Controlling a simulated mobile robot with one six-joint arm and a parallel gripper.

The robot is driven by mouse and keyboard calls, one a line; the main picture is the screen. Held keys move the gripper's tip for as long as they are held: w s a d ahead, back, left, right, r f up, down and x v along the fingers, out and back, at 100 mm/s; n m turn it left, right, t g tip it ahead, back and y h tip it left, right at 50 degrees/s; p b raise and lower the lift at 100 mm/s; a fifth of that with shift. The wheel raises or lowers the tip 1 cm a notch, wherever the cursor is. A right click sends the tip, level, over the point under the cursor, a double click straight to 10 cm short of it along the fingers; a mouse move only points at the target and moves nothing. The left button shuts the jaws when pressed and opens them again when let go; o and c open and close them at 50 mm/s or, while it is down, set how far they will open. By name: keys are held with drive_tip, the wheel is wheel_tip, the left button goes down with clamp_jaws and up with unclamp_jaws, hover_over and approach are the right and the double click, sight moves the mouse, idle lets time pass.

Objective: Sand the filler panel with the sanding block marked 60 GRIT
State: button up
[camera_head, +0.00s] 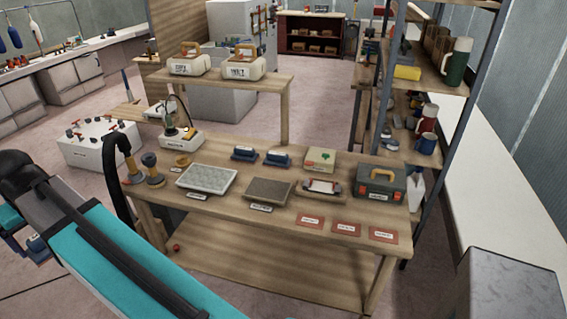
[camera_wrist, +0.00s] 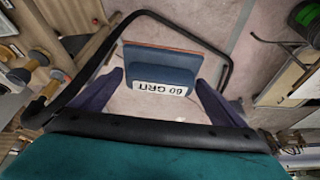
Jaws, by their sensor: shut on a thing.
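The sanding block marked 60 GRIT (camera_wrist: 158,72) is blue with a reddish-brown layer along one side. In the wrist view it sits between the two dark fingers of my gripper (camera_wrist: 161,92), which is shut on it. In the head view a small blue block (camera_head: 37,243) shows beside my arm at the left, off the bench. Two panels lie flat on the bench: a pale grey speckled one (camera_head: 207,179) in a light frame and a brown one (camera_head: 268,191). Each has a small label in front, too small to read, so I cannot tell which is the filler panel.
A raised shelf (camera_head: 270,81) stands behind. A tall rack (camera_head: 455,95) is at the right.

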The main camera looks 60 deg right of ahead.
drive_tip(key=s+d+f+m+g+h+p, duration=0.1)
drive_tip(key=s+d+f+m, duration=0.2)
drive_tip(key=d, duration=1)
drive_tip(key=s+d+m+g+h+p, duration=0.15)
drive_tip(key=d+m, duration=0.35)
drive_tip(key=d, duration=0.7)
drive_tip(key=s+d+f+m+h, duration=0.25)
drive_tip(key=d+m, duration=0.25)
drive_tip(key=d, duration=0.8)
drive_tip(key=s+d+f+m+g+p, duration=0.1)
drive_tip(key=s+d+m, duration=0.4)
drive_tip(key=s+d, duration=0.8)
drive_tip(key=s+d+f+m+g+y+p, duration=0.1)
drive_tip(key=s+d+m, duration=0.5)
drive_tip(key=s+d, duration=0.8)
drive_tip(key=shift+s+f+m+g, duration=0.3)
drive_tip(key=shift+s+f+g, duration=0.25)
drive_tip(key=shift+f+g, duration=0.45)
drive_tip(key=shift+r, duration=0.1)
